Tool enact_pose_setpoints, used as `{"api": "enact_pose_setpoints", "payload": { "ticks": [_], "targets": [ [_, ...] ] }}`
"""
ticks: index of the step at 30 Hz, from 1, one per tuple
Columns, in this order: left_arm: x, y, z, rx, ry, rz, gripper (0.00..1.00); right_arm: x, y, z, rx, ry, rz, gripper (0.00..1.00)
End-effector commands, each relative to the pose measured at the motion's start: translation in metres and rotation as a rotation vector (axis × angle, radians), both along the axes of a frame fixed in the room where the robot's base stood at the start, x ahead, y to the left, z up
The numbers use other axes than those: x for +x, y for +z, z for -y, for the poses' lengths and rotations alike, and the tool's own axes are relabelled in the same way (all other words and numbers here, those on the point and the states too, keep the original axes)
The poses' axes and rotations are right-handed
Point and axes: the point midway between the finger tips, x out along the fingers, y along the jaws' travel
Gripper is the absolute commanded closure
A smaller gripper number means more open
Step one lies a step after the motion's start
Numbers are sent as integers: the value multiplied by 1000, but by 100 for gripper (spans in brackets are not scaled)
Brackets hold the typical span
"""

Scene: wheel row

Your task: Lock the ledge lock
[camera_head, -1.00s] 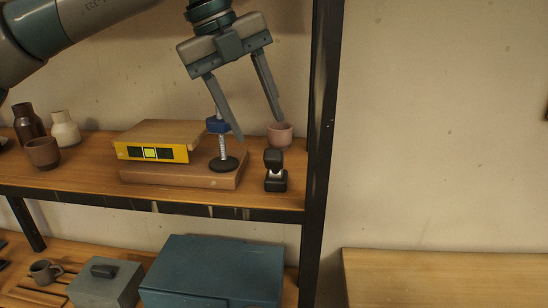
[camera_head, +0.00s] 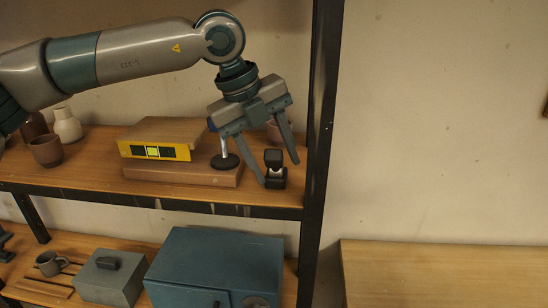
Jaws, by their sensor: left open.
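A small black fitting (camera_head: 274,157) with a pale middle stands near the front edge of the upper shelf, by the right post. It looks like the ledge lock, though the frames do not confirm this. My left gripper (camera_head: 279,173) points down at it, open, with one finger at its left and the other at its right. Whether the fingers touch it, or are level with it in depth, I cannot tell. The black upper block sits above the black base. My right gripper is not in view.
Left of the fitting, a brown board (camera_head: 180,174) carries a yellow-fronted block (camera_head: 154,151) and a post on a round black foot (camera_head: 225,161). A pink cup (camera_head: 274,130) is partly hidden behind my gripper. The black shelf post (camera_head: 319,130) stands close right.

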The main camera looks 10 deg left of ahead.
Motion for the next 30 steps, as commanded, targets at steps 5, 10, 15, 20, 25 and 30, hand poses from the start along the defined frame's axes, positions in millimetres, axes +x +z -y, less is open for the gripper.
{"api": "enact_pose_setpoints", "payload": {
  "ticks": [5, 10, 15, 20, 25, 30],
  "targets": [
    [0, 0, 0, 0, 0, 0, 77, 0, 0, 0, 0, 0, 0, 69],
    [0, 0, 0, 0, 0, 0, 100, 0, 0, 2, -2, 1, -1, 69],
    [0, 1, 0, 0, 0, -11, 100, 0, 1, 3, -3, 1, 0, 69],
    [3, 4, 1, -1, 1, -48, 100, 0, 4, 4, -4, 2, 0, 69],
    [8, 9, 1, -3, 2, -131, 100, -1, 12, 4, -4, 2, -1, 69],
    [15, 14, 1, -2, 1, -250, 100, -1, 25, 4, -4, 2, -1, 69]
  ]
}}
